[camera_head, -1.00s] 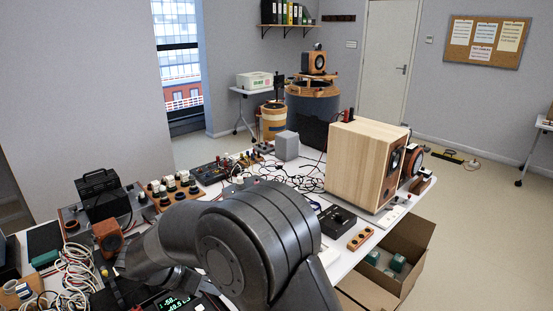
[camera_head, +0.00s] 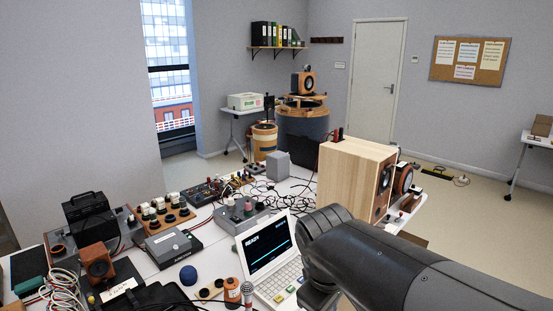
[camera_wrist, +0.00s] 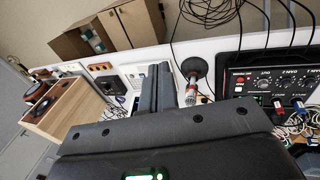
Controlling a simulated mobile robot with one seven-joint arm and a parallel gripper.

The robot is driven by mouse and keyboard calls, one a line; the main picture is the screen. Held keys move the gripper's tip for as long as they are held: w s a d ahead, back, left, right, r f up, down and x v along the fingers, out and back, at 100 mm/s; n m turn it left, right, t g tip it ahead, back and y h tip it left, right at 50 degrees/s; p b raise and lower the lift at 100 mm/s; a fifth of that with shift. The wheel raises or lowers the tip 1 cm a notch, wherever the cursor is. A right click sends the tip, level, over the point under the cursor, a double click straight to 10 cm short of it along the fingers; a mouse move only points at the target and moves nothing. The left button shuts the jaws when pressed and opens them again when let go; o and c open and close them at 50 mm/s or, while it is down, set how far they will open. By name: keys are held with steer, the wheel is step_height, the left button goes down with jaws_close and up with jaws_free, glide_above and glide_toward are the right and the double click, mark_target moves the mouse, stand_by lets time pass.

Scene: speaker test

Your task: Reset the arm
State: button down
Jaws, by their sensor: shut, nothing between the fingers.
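My arm (camera_head: 420,265) reaches in from the lower right of the head view and bends down beside the open laptop. In that view the fingers cannot be made out. In the wrist view my gripper (camera_wrist: 164,68) is seen from behind, its dark body across the lower middle. Its fingers look together and hold nothing. They point over the white table towards its edge. A microphone-like thing with a dark round end (camera_wrist: 192,78) shows close to the right of the fingers; whether they touch cannot be told.
A white laptop (camera_head: 285,282) reading READY stands left of my arm. A wooden speaker cabinet (camera_head: 345,180) stands beyond it. A blue ball (camera_head: 188,274), an orange-topped item (camera_head: 232,290), instruments and cables crowd the table. Cardboard boxes (camera_wrist: 110,28) lie beyond the table edge.

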steer(key=s+d+m+t+y, duration=0.1)
steer(key=s+d+m+t, duration=0.1)
steer(key=s+d+m, duration=0.3)
steer(key=shift+s+d+r+m+t+y, duration=0.15)
steer(key=shift+s+r+m+t+y, duration=0.2)
steer(key=shift+s+m, duration=1.2)
steer(key=shift+w+m, duration=0.35)
steer(key=shift+w, duration=0.05)
